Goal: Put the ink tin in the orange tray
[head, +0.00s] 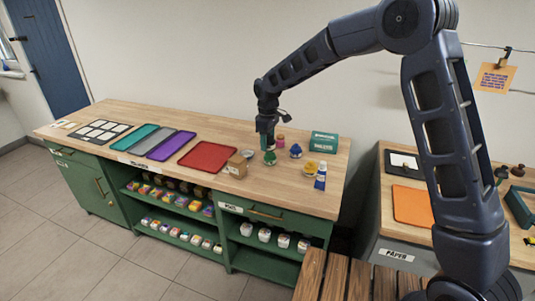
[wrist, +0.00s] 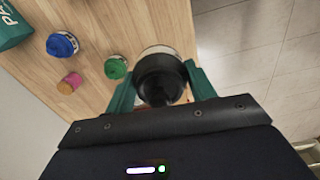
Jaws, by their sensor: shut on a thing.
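My gripper (head: 267,141) is over the wooden counter among small coloured pots. In the wrist view its teal fingers (wrist: 158,88) are shut on a round, black-topped tin (wrist: 160,76), which looks like the ink tin. In the head view I cannot make the tin out clearly at the fingers. I cannot tell whether it touches the counter. The orange tray (head: 412,206) lies flat and empty on a separate lower table at the right.
A green pot (wrist: 116,67), a blue pot (wrist: 62,45) and a pink-topped pot (wrist: 70,82) stand near the gripper. The red tray (head: 207,156) lies left. A gap separates the counter and table.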

